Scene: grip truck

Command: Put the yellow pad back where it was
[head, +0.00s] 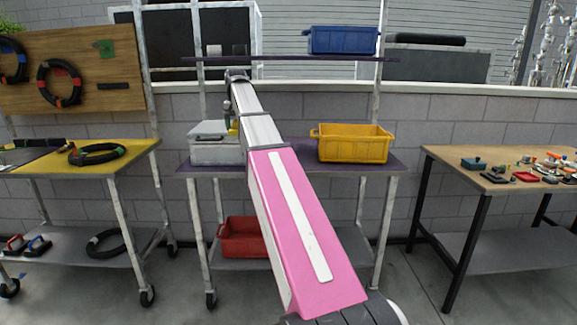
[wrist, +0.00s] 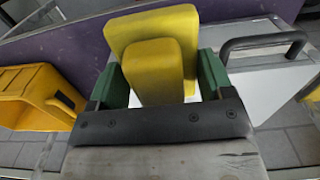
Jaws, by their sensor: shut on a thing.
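The yellow pad (wrist: 152,72) fills the middle of the wrist view, as a nearer small block with a wider yellow part behind it. My gripper (wrist: 163,82) has a green fingertip on each side of it and is shut on it. In the head view, a bit of the yellow pad (head: 233,128) shows beside my arm, just above the right side of the grey case on the purple shelf. My gripper is largely hidden there by the arm. I cannot tell whether the pad touches anything beneath.
The grey case (head: 210,151) with a dark handle (wrist: 262,42) is close on the right in the wrist view. A yellow bin (head: 353,150) stands right on the purple shelf (head: 300,152). A blue bin (head: 343,40) is above, a red bin (head: 243,245) below.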

